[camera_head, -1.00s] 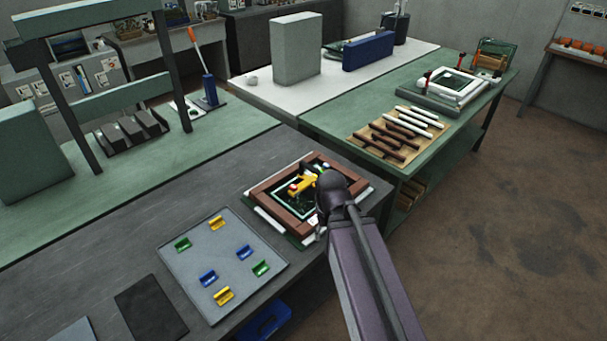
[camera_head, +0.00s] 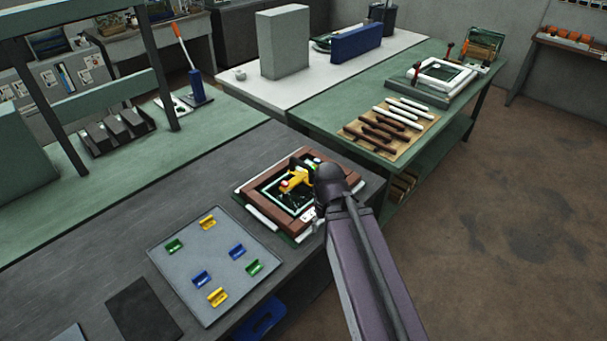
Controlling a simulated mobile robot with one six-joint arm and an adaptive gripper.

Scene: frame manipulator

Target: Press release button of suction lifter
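The yellow suction lifter (camera_head: 297,180) sits over the dark panel inside a brown wooden frame (camera_head: 264,200) on the dark workbench. A small red part and a pale part show on the lifter; I cannot tell which is the release button. My arm reaches up from the lower right, and its dark wrist is at the frame's right side. My gripper (camera_head: 310,181) is mostly hidden behind the wrist, close to the lifter. Whether its fingers touch the lifter is too small to tell.
A grey tray (camera_head: 190,291) with several small yellow, green and blue clips lies left of the frame. A dark mat (camera_head: 144,309) lies further left. A green table (camera_head: 330,119) behind bears brown and white strips and a white frame (camera_head: 446,76). Bare bench lies left of the brown frame.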

